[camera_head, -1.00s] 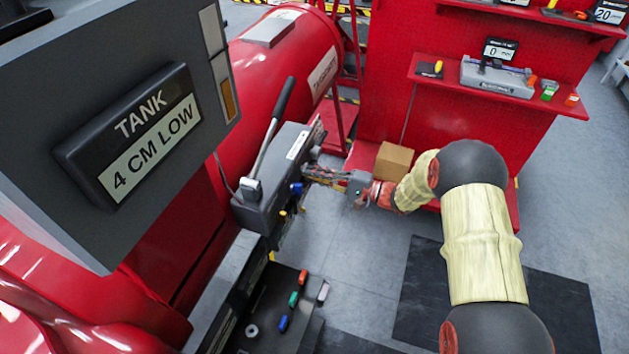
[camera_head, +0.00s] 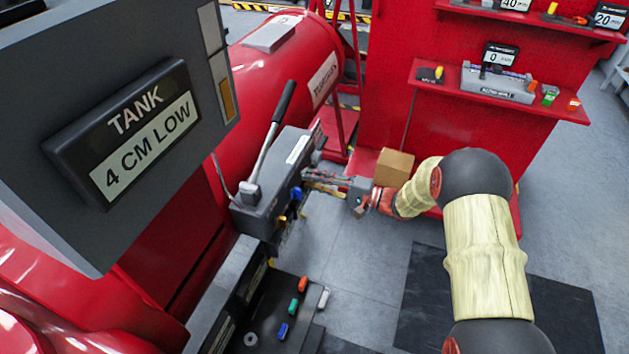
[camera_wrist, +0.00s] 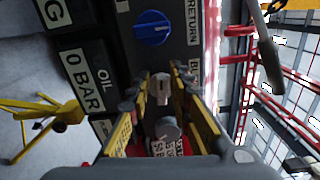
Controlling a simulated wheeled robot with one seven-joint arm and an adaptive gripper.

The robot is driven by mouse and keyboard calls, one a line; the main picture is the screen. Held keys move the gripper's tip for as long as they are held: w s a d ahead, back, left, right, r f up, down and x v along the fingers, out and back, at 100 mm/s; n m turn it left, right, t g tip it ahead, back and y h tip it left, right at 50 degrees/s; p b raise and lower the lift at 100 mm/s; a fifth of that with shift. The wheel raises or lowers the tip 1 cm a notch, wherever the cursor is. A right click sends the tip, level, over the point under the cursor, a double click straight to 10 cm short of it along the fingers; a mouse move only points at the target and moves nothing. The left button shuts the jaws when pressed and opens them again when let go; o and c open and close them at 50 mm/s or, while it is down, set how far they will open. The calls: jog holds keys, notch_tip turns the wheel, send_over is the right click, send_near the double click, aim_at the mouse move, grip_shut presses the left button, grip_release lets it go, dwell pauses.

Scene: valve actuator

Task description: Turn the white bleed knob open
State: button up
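The valve actuator is a grey box (camera_head: 268,190) with a long lever, beside the red tank. In the wrist view a small white knob (camera_wrist: 161,88) stands on its dark face, between my fingertips. A blue knob (camera_wrist: 152,28) sits beyond it, and a round grey knob (camera_wrist: 168,129) sits nearer, between the fingers. My gripper (camera_head: 312,180) is at the box's right side in the head view; it also shows in the wrist view (camera_wrist: 158,84). Its fingers are apart, on both sides of the white knob. I cannot tell whether they touch it.
A display (camera_head: 130,130) reads "TANK 4 CM LOW". In the wrist view a gauge label (camera_wrist: 85,80) reads "OIL 0 BAR". The lever (camera_head: 270,140) rises close above my gripper. A cardboard box (camera_head: 394,166) stands behind my wrist. Several coloured parts lie on the dark tray (camera_head: 262,318) below.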

jog(key=shift+o, duration=0.6)
jog(key=shift+d, duration=0.1)
jog(key=v, duration=1.2)
jog(key=shift+r, duration=0.1)
